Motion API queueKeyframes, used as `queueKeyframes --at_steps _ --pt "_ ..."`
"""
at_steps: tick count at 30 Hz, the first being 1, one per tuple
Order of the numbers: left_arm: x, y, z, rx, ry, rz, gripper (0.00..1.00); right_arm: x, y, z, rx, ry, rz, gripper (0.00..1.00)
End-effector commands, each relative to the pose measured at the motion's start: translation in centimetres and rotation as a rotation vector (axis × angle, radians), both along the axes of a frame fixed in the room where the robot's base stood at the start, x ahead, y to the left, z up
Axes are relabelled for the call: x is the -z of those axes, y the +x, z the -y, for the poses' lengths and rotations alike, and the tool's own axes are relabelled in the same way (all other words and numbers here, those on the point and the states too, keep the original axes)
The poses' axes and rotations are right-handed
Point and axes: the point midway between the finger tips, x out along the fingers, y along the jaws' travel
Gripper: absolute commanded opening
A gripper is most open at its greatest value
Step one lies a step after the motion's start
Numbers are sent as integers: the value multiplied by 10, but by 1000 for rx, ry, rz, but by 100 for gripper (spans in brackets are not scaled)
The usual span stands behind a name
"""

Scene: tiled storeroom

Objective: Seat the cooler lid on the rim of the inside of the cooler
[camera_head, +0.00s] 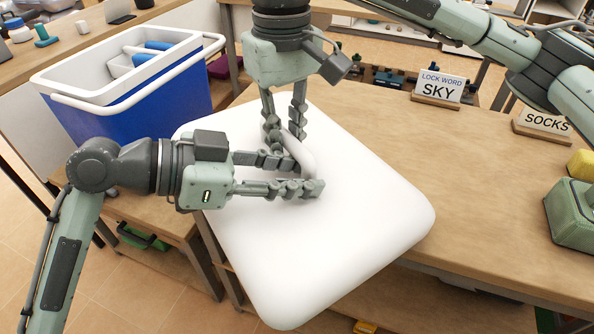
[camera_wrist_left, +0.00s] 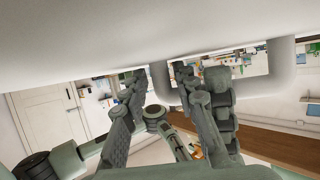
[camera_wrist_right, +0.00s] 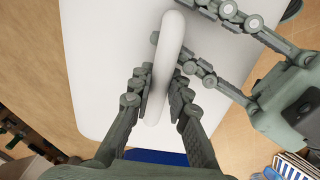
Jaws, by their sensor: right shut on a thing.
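The white cooler lid (camera_head: 330,235) is a large rounded slab with a raised bar handle (camera_head: 303,158). It hangs over the workbench's near edge. My right gripper (camera_head: 284,132) is shut on the handle, with a finger on each side; the handle also shows in the right wrist view (camera_wrist_right: 168,60). My left gripper (camera_head: 308,173) is open beside the handle, its fingers apart and one tip seeming to reach beneath the bar. The left wrist view shows the lid (camera_wrist_left: 120,35) close above these fingers. The blue cooler (camera_head: 150,110) with its white rim (camera_head: 75,98) stands open at upper left.
Blue-and-white items (camera_head: 140,58) show inside the cooler, and its white carry handle (camera_head: 130,107) crosses the near side.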

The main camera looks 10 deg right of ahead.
Motion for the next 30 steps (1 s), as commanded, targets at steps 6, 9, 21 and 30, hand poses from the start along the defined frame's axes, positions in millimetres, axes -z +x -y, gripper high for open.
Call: queueKeyframes --at_steps 6,9,21,30 --pt "-4 0 1 1 -9 7 24 1 -1 -2 -2 4 -2 0" --pt "-4 -1 1 2 -10 7 11 1 -1 -2 -2 3 -1 0" --pt "-7 -1 1 2 -14 11 0 1 0 -1 0 1 -1 25" --pt "-4 0 0 0 -8 8 0 1 0 0 0 1 -1 41"
